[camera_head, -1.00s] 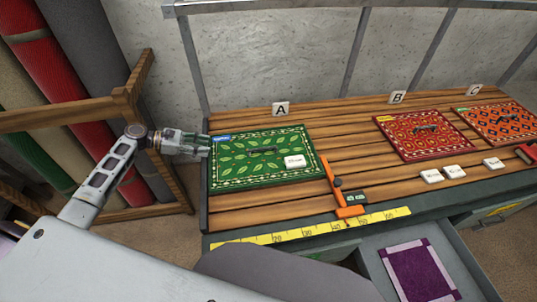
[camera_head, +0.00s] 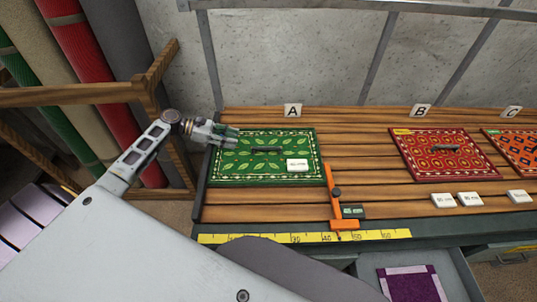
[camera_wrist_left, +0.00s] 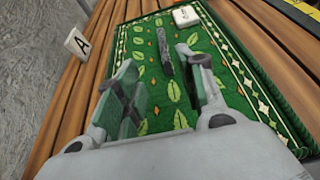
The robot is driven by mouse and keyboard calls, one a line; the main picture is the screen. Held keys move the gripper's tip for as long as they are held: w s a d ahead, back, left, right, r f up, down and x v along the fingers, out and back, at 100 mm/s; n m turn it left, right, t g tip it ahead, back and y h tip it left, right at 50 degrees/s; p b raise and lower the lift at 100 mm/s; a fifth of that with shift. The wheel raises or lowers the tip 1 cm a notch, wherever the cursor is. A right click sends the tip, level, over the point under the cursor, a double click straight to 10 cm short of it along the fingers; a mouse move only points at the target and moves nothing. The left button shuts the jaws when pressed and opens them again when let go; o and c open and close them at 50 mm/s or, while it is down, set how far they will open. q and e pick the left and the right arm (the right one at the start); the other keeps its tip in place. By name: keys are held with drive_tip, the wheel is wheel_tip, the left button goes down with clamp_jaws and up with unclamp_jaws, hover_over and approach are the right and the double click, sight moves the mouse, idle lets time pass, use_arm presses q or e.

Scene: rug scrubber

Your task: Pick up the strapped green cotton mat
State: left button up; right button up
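The green mat (camera_head: 243,172) with a leaf pattern lies flat on the slatted bench by the A marker. A dark strap handle (camera_head: 267,150) crosses its middle, and a white label (camera_head: 297,165) sits on its right part. My left gripper (camera_head: 232,136) is over the mat's far left corner, left of the strap. In the left wrist view its two fingers (camera_wrist_left: 165,90) are apart with nothing between them, above the mat (camera_wrist_left: 215,55); the strap (camera_wrist_left: 164,52) shows just beyond the fingertips. My right gripper is not in view.
A red mat (camera_head: 440,165) lies by marker B and an orange mat (camera_head: 520,145) by marker C. An orange gauge (camera_head: 343,224) and yellow ruler (camera_head: 300,238) are along the front edge. A drawer below holds a purple mat (camera_head: 410,285). Rolled rugs stand in a wooden rack (camera_head: 80,94) at left.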

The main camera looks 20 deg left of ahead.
use_arm(q)
drive_tip(key=shift+b+x, duration=0.8)
drive_tip(key=shift+x, duration=0.3)
drive_tip(key=shift+w+d+f+b, duration=0.2)
drive_tip(key=shift+d+f+b, duration=0.15)
drive_tip(key=shift+d, duration=0.1)
drive_tip(key=shift+b+x, duration=1.6)
drive_tip(key=shift+x, duration=0.95)
drive_tip(key=shift+d+r, duration=0.1)
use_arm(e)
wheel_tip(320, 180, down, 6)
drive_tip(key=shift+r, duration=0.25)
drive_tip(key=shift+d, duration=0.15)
